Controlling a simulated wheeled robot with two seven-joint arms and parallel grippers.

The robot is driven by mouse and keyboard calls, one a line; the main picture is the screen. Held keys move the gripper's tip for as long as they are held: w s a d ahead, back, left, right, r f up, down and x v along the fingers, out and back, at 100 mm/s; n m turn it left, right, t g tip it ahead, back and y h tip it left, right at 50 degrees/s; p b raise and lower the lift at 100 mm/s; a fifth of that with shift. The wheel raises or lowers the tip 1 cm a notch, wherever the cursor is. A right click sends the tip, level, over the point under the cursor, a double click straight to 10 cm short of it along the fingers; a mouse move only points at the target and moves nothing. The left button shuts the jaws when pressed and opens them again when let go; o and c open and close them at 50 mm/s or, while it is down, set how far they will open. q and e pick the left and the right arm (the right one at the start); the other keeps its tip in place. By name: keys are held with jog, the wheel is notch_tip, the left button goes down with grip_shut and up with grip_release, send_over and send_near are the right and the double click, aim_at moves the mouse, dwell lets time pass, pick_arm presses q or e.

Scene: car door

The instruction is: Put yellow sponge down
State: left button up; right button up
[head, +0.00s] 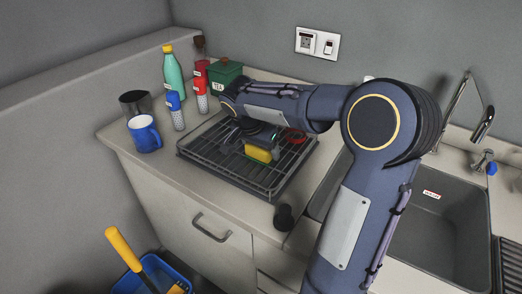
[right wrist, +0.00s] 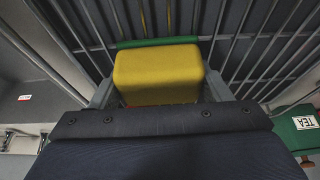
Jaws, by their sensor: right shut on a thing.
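The yellow sponge (head: 258,154) is at my right gripper (head: 250,143), over the dark dish rack (head: 221,176) in the head view. In the right wrist view the sponge (right wrist: 158,75) sits between the two fingers of my right gripper (right wrist: 160,90), which is shut on it. The rack's bars (right wrist: 255,45) lie close beyond the sponge. I cannot tell whether the sponge touches the bars. A green strip (right wrist: 150,43) shows along the sponge's far edge. My left gripper is not in view.
A blue mug (head: 144,134), a dark cup (head: 135,103), a green bottle (head: 173,74) and a green tea box (head: 224,76) stand left of and behind the rack. The sink (head: 440,225) is at the right. A small dark cup (head: 284,217) stands at the counter's front edge.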

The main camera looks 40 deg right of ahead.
jog(key=shift+c, duration=1.4)
jog(key=shift+r, duration=0.6)
notch_tip(320, 180, up, 2)
jog(key=shift+a+r, duration=0.1)
jog(key=shift+r, duration=0.1)
jog(key=s+a+r, duration=0.9)
jog(key=s, duration=0.1)
jog(key=shift+s+a+r, duration=0.15)
jog(key=shift+a+r, duration=0.05)
